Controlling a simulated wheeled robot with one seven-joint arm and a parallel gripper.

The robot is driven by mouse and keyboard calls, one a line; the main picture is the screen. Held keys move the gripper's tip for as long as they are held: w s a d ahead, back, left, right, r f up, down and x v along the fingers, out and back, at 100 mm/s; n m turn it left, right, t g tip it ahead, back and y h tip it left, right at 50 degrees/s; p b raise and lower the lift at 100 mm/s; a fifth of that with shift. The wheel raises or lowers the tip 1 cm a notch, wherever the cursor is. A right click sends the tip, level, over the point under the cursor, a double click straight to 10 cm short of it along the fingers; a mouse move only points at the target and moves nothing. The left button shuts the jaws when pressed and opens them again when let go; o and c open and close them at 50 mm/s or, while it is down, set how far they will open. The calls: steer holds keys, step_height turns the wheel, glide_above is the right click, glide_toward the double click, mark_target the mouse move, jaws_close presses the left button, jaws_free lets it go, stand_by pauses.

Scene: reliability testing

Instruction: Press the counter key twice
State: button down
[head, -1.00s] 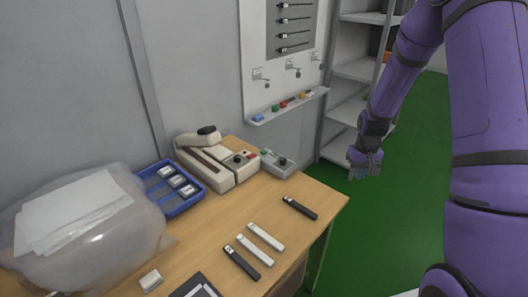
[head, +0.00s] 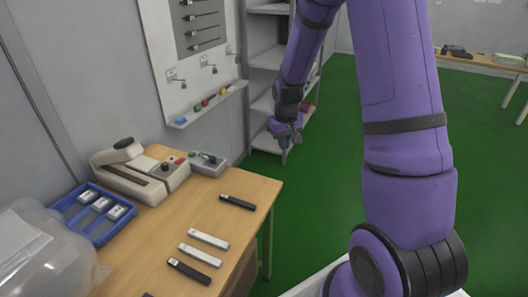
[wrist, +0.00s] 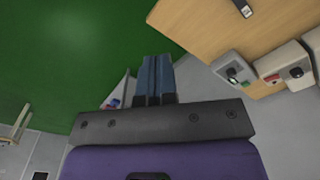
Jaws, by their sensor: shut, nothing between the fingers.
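A small grey box (head: 207,164) with a green button and a dark knob stands at the back edge of the wooden table; it also shows in the wrist view (wrist: 229,66). Beside it is a beige machine (head: 128,180) with a lever and a control block (head: 166,172) bearing a red button and black knob. I cannot tell which of these is the counter key. My gripper (head: 285,147) is shut and empty, above the green floor past the table's right end, to the right of the grey box and touching nothing. Its blue fingers (wrist: 154,66) are together in the wrist view.
A blue tray (head: 98,232) with several white-and-grey pieces and a clear bag (head: 55,255) lie left on the table (head: 150,250). Black and white strips lie in front. A wall panel with a ledge (head: 206,104) is behind; grey shelving (head: 262,57) stands beyond my gripper.

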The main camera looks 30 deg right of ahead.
steer(key=s+a+r+t, duration=0.1)
steer(key=s+a+r, duration=0.15)
steer(key=r, duration=0.35)
steer(key=s+a+r, duration=0.2)
steer(key=s+r, duration=0.2)
steer(key=r, duration=0.3)
steer(key=s+a+r+t, duration=0.1)
steer(key=s+a+r, duration=0.15)
steer(key=r, duration=0.35)
steer(key=s+a+r+t, duration=0.1)
steer(key=s+r, duration=0.2)
steer(key=s, duration=0.3)
steer(key=s+a+r, duration=0.2)
steer(key=s, duration=0.4)
steer(key=s+a+r+n+t, duration=0.1)
steer(key=s+r, duration=0.2)
steer(key=s, duration=0.3)
steer(key=shift+a+r+t, duration=0.25)
steer(key=shift+r+t, duration=0.05)
steer(key=shift+r, duration=0.05)
